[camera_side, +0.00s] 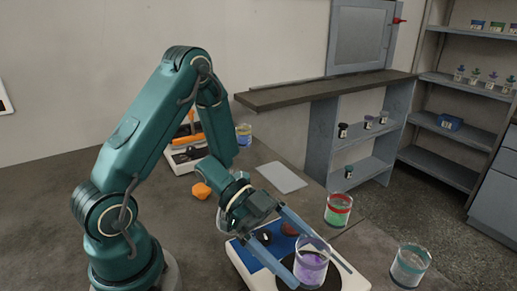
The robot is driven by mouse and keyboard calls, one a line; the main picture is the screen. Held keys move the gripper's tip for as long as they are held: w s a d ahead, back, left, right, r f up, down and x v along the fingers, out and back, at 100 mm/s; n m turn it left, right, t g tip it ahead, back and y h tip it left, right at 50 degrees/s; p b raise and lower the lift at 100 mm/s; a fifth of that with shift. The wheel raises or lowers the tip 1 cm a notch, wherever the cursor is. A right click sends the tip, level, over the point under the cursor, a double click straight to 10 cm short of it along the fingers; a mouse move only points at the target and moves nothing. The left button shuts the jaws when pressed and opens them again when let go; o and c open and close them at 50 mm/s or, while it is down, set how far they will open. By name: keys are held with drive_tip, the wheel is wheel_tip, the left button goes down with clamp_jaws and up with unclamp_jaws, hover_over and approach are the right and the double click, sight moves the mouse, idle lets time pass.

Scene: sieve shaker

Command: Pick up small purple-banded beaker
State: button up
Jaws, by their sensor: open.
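The small purple-banded beaker (310,269) is a clear cup with purple in its lower part. It appears to stand upright on the dark round plate of a blue-and-white device (246,262) at the bottom centre. My gripper (320,274) reaches down from the upper left with its two long blue-grey fingers spread. The beaker shows between the fingers, one on each side of it. The jaws are open, and I cannot tell whether either finger touches the glass. The far part of the plate and the device's middle are partly hidden by the gripper.
A red-banded beaker with green contents (338,212) and a pale beaker (409,266) stand at right. A blue-banded beaker (244,134), an orange-topped device (187,148), an orange lump (202,191) and a grey pad (282,177) lie farther back.

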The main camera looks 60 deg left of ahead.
drive_tip(key=shift+x, duration=1.05)
drive_tip(key=c, duration=1.5)
drive_tip(key=shift+c, duration=0.2)
drive_tip(key=shift+r, duration=0.25)
